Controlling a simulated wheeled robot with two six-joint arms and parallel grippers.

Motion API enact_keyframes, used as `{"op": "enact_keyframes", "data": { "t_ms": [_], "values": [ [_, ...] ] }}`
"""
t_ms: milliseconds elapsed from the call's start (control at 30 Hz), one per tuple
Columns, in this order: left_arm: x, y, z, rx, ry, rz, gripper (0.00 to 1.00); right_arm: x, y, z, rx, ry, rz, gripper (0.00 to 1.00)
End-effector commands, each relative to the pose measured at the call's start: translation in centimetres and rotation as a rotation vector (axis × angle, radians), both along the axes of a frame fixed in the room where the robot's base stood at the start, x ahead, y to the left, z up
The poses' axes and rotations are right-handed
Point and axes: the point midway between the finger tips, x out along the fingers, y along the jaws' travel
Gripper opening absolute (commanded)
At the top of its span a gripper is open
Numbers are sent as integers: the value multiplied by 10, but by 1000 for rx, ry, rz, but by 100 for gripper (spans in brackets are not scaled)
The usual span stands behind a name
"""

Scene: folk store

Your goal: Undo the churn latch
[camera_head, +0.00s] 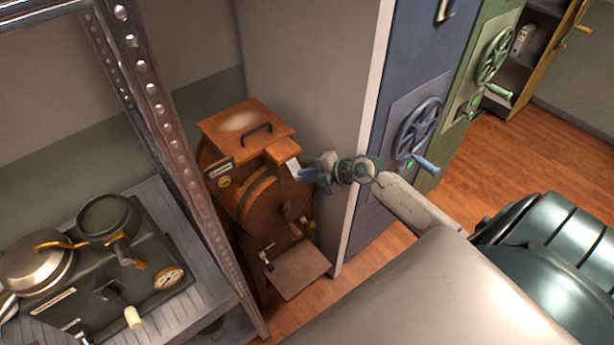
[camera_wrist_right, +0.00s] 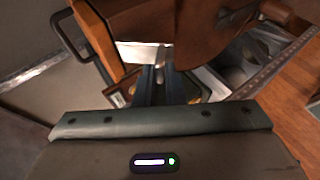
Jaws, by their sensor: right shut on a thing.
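The churn (camera_head: 250,205) is a brown wooden barrel-shaped machine with a square lid (camera_head: 235,128) that lies shut and carries a dark handle. Its latch (camera_head: 293,169) is a pale metal plate at the lid's right front edge. My right gripper (camera_head: 307,175) reaches in from the right with its fingertips at the latch. In the right wrist view the latch (camera_wrist_right: 138,53) shows as a bright plate, and the narrow dark fingers (camera_wrist_right: 160,76) are closed on its small tab. The fingertips partly hide the tab. My left gripper is not in view.
A metal shelf post (camera_head: 165,120) stands left of the churn, beside a bench with a dark machine (camera_head: 110,265). A grey partition (camera_head: 305,80) stands behind the churn. A blue cabinet door with a handwheel (camera_head: 418,128) and a green one (camera_head: 492,58) are at right.

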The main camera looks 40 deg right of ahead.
Motion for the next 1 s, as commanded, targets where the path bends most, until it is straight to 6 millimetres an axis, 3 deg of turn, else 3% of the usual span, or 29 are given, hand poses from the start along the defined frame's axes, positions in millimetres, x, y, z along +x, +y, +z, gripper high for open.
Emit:
{"op": "enact_keyframes", "data": {
  "t_ms": [500,1000],
  "values": [
    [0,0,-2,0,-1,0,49,6,1,31,-28,400,-3,0],
    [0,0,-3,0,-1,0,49,7,1,38,-38,540,-1,0]
  ]
}}
